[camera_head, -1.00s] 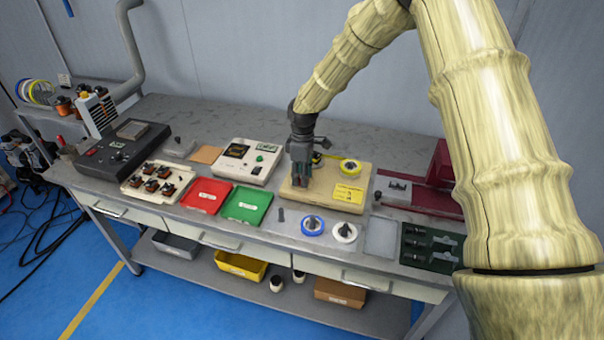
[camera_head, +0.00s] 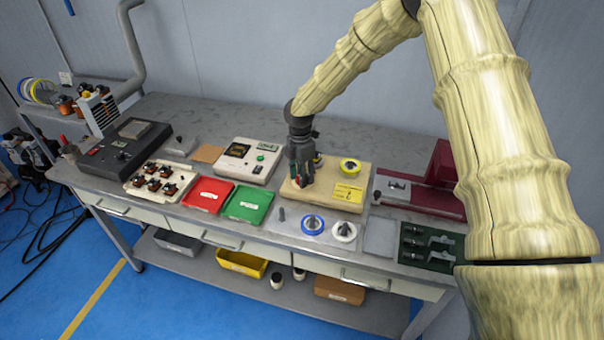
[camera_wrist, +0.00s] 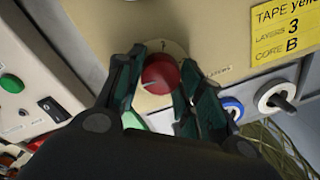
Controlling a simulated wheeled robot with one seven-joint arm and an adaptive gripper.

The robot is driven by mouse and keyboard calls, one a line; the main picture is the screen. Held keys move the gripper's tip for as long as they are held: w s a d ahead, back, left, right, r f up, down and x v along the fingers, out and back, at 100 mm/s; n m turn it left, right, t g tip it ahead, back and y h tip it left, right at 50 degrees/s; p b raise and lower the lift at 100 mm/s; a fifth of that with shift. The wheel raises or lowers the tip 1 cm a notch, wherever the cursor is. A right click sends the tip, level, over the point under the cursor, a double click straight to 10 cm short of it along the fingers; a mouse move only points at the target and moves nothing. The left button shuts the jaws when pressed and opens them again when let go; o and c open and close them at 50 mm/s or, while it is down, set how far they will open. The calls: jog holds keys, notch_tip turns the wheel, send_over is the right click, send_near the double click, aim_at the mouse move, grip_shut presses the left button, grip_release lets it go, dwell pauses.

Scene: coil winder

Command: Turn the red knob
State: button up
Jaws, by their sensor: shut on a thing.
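The red knob (camera_wrist: 160,75) has a pale pointer line and sits on a round cream dial plate on the front part of the beige winder (camera_head: 325,199). My gripper (camera_wrist: 161,92) has a dark finger on each side of the knob and is shut on it. In the head view my gripper (camera_head: 300,182) points down at the left part of the beige winder. It hides most of the knob there. A yellow label (camera_wrist: 284,32) reading "TAPE yellow, LAYERS 3, CORE B" lies to the right of the knob.
A cream box with a green button (camera_head: 261,157) stands close on the left. Red (camera_head: 207,195) and green (camera_head: 247,204) trays lie in front of it. Blue (camera_head: 313,224) and white (camera_head: 344,232) spools stand in front of the winder. A maroon device (camera_head: 420,197) is at the right.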

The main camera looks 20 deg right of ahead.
jog(key=shift+n, duration=0.6)
jog(key=o, duration=1)
jog(key=r, duration=1.2)
jog(key=shift+w+a, duration=0.1)
jog(key=shift+w, duration=0.25)
